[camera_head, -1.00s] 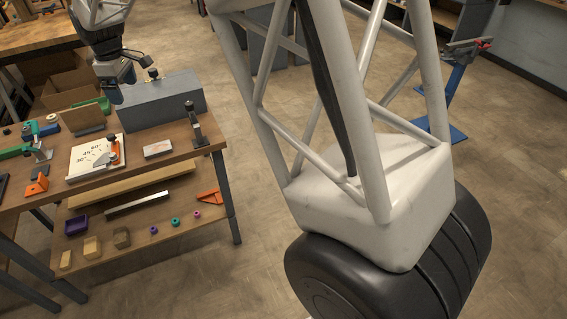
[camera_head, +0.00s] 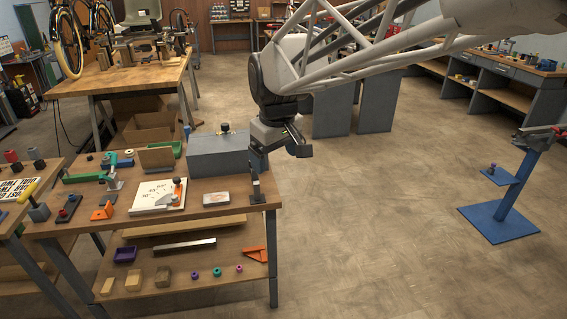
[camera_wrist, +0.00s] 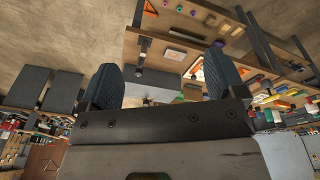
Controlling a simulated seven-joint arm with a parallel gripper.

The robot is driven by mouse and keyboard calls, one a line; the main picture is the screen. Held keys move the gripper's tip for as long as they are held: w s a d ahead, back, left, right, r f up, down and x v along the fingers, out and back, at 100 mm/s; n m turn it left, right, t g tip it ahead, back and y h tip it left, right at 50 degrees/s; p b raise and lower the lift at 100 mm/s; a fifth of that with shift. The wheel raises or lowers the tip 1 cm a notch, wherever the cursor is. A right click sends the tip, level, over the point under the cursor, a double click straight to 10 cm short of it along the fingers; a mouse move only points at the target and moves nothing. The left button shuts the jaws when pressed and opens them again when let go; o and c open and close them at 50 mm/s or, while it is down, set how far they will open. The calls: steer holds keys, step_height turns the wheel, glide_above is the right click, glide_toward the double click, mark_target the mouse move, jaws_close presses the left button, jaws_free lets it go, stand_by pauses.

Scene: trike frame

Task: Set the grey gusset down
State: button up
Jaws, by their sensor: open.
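My gripper (camera_head: 298,143) hangs at the right end of the large grey block (camera_head: 215,155), above the far right side of the workbench. In the wrist view its two dark fingers (camera_wrist: 165,85) are wide apart, and no part is clearly held between them. I cannot pick out the grey gusset for certain in either view. A dark upright clamp (camera_head: 256,185) stands at the bench's right edge.
The bench's lower shelf holds an orange triangular bracket (camera_head: 256,255), a metal bar (camera_head: 184,247), a purple bin (camera_head: 125,255) and small blocks. A blue stand (camera_head: 500,225) is at the right. Floor (camera_head: 370,220) right of the bench is clear.

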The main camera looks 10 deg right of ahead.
steer(key=s+d+f+m, duration=0.1)
steer(key=s+d+m, duration=0.1)
steer(key=s, duration=0.5)
steer(key=s+d+f+m, duration=0.2)
steer(key=s+d, duration=0.1)
steer(key=s, duration=0.4)
steer(key=s+d+f+m, duration=0.1)
steer(key=s+d+f, duration=0.1)
steer(key=s, duration=0.6)
steer(key=shift+d+f+m+t, duration=0.25)
steer(key=shift+d+m+t, duration=0.1)
steer(key=shift+m+t, duration=0.05)
